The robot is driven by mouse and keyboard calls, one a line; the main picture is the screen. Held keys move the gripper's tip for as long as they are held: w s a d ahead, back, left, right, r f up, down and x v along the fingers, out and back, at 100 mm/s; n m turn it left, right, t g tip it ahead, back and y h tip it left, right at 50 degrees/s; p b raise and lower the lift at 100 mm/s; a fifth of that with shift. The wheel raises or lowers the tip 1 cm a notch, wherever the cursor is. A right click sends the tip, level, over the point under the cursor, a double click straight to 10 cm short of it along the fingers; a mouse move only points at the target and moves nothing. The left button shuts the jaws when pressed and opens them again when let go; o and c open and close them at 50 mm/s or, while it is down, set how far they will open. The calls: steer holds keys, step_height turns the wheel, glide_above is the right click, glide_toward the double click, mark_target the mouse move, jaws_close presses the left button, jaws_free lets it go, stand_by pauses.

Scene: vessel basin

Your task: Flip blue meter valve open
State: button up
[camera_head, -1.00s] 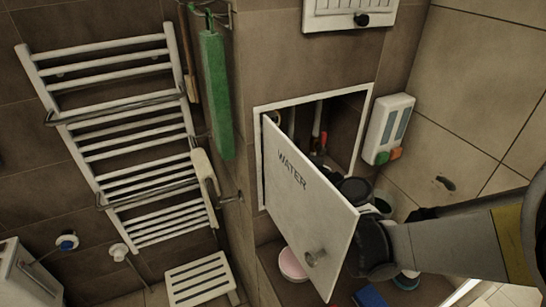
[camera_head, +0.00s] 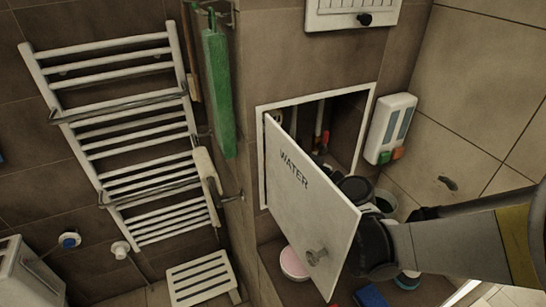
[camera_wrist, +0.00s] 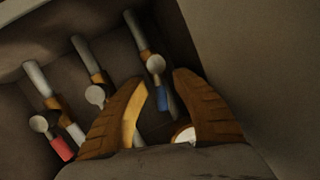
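In the wrist view, a blue valve handle (camera_wrist: 163,98) hangs on the rightmost of several pipes, below a pale round knob. My gripper (camera_wrist: 160,82) is open, its two brown fingers spread either side of the line to the blue handle, with nothing held. The handle appears just beyond the fingertips; contact cannot be told. A red handle (camera_wrist: 62,149) is on the left pipe. In the head view, the open cabinet door marked WATER (camera_head: 300,205) hides the blue handle and most of my gripper.
The niche frame (camera_head: 262,160) surrounds the opening closely. A white dispenser (camera_head: 391,128) is on the wall to its right. A round dial (camera_wrist: 185,135) shows between my fingers. A pink round container (camera_head: 294,263) and a blue item (camera_head: 371,297) lie below the door.

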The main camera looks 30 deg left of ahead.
steer(key=v, duration=1.2)
